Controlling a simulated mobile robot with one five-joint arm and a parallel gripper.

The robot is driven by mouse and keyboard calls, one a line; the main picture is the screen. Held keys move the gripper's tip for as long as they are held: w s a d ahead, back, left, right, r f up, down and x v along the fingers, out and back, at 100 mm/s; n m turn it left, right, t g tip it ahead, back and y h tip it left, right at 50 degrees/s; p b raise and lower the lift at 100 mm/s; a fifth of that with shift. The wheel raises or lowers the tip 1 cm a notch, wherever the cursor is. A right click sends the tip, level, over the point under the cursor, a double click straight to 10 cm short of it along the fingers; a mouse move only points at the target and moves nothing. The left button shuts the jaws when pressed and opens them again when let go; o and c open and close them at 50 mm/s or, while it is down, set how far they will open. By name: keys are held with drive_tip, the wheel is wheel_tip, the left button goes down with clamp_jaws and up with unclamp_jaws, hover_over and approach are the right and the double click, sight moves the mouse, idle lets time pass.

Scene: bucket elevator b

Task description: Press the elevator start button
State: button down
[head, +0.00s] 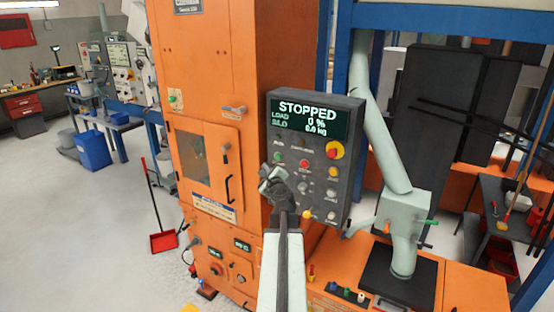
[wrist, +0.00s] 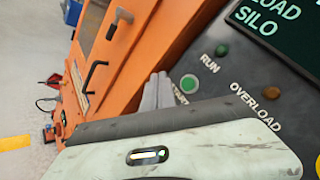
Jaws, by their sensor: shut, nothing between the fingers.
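The start button (wrist: 189,84) is green with a pale ring, on the dark control panel (head: 315,180). In the head view it shows as a small green button (head: 278,157). The panel's screen (head: 308,118) reads STOPPED, 0 %, 0.0 kg. My gripper (head: 266,173) is shut and empty, just below and left of the green button in the head view. In the wrist view its grey fingertips (wrist: 158,88) show left of the button, with a visible gap in the picture. The label beside the button is partly hidden by my gripper. I cannot tell the depth between fingertips and panel.
A red button on a yellow base (head: 333,150) sits at the panel's right. The orange machine cabinet (head: 195,60) stands left behind the panel; a pale pipe (head: 378,130) is to the right.

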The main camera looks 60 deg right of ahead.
sight(276, 161)
drive_tip(key=d, duration=0.5)
drive_tip(key=shift+d, duration=0.4)
idle(1.5)
drive_tip(key=shift+d, duration=0.45)
drive_tip(key=shift+d, duration=0.4)
idle(0.5)
drive_tip(key=shift+a, duration=0.85)
